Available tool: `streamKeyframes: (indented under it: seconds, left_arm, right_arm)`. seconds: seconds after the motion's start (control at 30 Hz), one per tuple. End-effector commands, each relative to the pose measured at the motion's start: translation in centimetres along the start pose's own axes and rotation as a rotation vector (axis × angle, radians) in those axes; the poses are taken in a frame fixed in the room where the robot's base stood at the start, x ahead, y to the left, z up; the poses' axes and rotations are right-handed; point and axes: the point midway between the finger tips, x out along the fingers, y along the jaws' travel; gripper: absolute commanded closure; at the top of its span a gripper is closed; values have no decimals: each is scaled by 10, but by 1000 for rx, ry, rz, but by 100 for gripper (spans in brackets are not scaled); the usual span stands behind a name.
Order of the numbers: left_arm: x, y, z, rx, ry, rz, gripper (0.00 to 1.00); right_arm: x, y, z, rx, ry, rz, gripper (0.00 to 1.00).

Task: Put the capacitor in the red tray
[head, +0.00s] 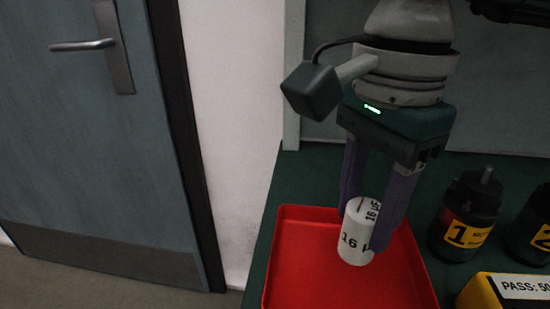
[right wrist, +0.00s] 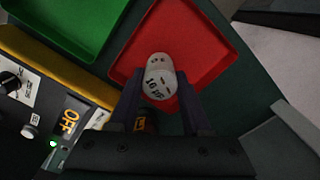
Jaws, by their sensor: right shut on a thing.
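The capacitor (head: 356,240) is a white cylinder marked 16 µF. My right gripper (head: 368,225) is shut on it, with a finger on each side, and holds it upright over the red tray (head: 300,262). In the right wrist view the capacitor (right wrist: 158,82) sits between the fingertips, with the red tray (right wrist: 205,40) behind it. I cannot tell whether its base touches the tray floor. My left gripper does not show.
Black motors with yellow labels, one marked 1 (head: 466,222), stand right of the tray. A green tray (right wrist: 70,25) lies beside the red one. A door (head: 95,150) is at the left.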

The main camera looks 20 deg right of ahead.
Motion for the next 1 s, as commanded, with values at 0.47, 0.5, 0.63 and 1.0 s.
streamKeyframes:
  seconds: [0.47,0.5,0.63,1.0]
  left_arm:
    - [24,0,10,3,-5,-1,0]
    - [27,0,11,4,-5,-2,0]
    - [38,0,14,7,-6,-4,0]
    - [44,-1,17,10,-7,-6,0]
  right_arm:
    - [35,0,0,1,1,2,100]
    - [40,0,0,1,0,2,100]
    - [56,0,0,0,0,2,100]
    - [68,0,0,0,0,0,100]
